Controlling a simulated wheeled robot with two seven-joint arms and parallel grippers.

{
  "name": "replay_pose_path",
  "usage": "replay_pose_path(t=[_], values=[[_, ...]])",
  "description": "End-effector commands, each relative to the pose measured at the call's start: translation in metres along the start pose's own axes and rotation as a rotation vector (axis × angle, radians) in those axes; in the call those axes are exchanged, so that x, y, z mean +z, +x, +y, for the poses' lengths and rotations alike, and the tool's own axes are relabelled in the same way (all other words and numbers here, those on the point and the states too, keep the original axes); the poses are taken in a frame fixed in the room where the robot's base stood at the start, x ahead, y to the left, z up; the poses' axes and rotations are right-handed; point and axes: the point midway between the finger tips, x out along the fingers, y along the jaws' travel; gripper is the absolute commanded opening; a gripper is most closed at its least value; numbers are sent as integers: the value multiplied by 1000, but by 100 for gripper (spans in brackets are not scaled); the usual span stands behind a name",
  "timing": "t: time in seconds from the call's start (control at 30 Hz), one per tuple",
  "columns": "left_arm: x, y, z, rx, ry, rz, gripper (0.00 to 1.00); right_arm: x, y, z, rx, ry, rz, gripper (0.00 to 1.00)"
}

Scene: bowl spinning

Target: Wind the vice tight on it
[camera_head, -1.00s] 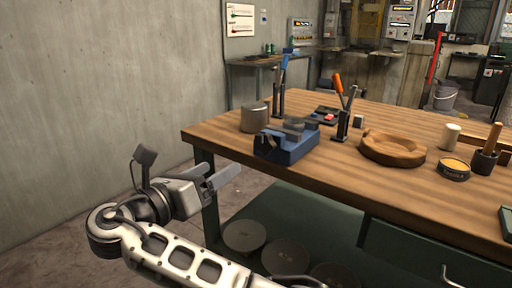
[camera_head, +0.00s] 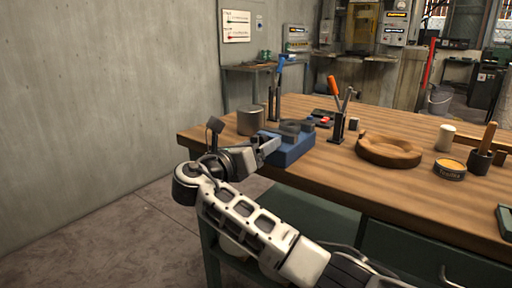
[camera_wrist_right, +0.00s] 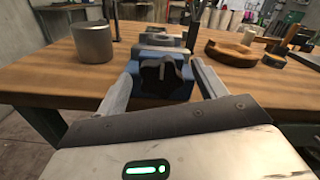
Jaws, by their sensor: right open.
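The blue vice (camera_head: 288,152) stands near the left end of the wooden workbench, with grey jaws (camera_head: 296,127) on top. In the right wrist view, the vice (camera_wrist_right: 178,88) is straight ahead, with a dark rounded knob or handle (camera_wrist_right: 160,76) on its near face. My right gripper (camera_head: 268,143) is at the near left side of the vice. Its fingers are open, and in the wrist view the gripper (camera_wrist_right: 164,72) has one finger on each side of the dark knob. I cannot tell whether they touch it. Whether anything sits between the jaws is unclear. My left gripper is out of view.
A grey metal cylinder (camera_head: 250,120) stands left of the vice, also in the wrist view (camera_wrist_right: 92,42). Tool holders stand behind and right of it. A round wooden bowl (camera_head: 388,150), a tin (camera_head: 450,169) and a mortar (camera_head: 480,160) are farther right on the workbench (camera_head: 350,190).

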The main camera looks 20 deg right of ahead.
Motion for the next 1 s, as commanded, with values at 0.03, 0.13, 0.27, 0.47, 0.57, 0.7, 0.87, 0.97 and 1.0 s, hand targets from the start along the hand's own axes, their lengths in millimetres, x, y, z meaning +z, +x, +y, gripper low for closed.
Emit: replay_pose_path(t=[0.03,0.13,0.27,0.47,0.57,0.7,0.87,0.97,1.0], values=[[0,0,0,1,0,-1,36,0,0,0,0,0,0,70],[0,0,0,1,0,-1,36,0,0,0,0,0,0,70],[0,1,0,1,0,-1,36,0,0,0,-1,0,0,48],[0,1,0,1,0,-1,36,0,0,0,-1,0,0,26],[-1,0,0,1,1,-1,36,0,0,0,-1,5,0,26],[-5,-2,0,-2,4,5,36,1,0,-1,-1,35,0,26],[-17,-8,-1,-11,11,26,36,2,0,-1,-1,111,1,26],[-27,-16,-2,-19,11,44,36,2,0,-2,-2,183,1,26],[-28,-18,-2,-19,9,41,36,2,0,-2,-2,216,1,26]])
